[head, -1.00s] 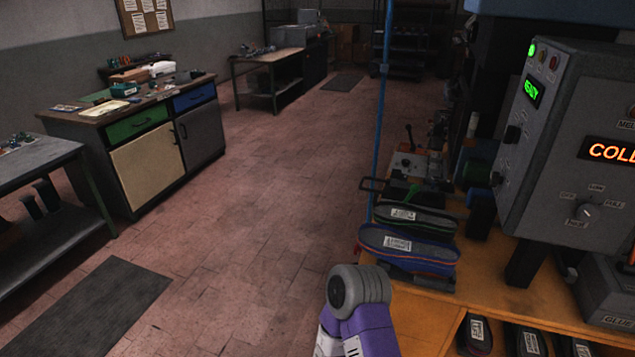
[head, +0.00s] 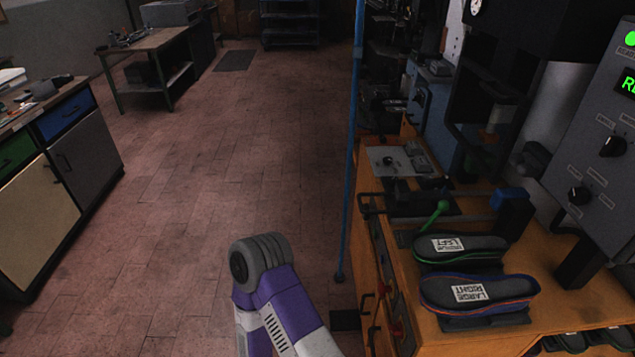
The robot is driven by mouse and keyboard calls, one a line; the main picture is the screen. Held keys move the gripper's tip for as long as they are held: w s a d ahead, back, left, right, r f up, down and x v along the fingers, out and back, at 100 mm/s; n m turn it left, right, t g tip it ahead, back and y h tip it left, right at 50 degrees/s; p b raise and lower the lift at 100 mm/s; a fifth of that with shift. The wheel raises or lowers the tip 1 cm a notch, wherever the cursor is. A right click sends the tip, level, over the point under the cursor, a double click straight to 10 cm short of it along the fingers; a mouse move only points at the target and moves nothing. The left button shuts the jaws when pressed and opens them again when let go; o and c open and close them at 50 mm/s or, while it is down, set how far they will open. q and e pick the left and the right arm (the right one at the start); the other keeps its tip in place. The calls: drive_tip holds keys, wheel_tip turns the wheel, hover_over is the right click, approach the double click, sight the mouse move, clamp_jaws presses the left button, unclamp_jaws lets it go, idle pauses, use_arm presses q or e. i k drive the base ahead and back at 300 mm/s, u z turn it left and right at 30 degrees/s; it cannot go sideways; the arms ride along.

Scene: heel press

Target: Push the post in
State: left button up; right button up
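I cannot tell for sure which part is the post. A thin blue upright pole (head: 350,150) stands at the left side of the orange workbench (head: 540,262) in the head view. A green-knobbed lever (head: 433,216) leans on a dark fixture on the bench, behind the insoles. The dark press (head: 490,105) stands at the back right, partly cut off by the frame. Neither of my grippers is in view; only a purple and grey part of my arm shows at the bottom.
Two labelled insoles, one green-edged (head: 490,246) and one blue-edged (head: 512,290), lie near the bench's front left. A grey control box (head: 590,150) with knobs and green lights stands at right. A cabinet (head: 85,150) stands at left. The floor between is clear.

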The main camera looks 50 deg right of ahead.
sight(405, 204)
drive_tip(key=i, duration=0.5)
drive_tip(key=z, duration=2.95)
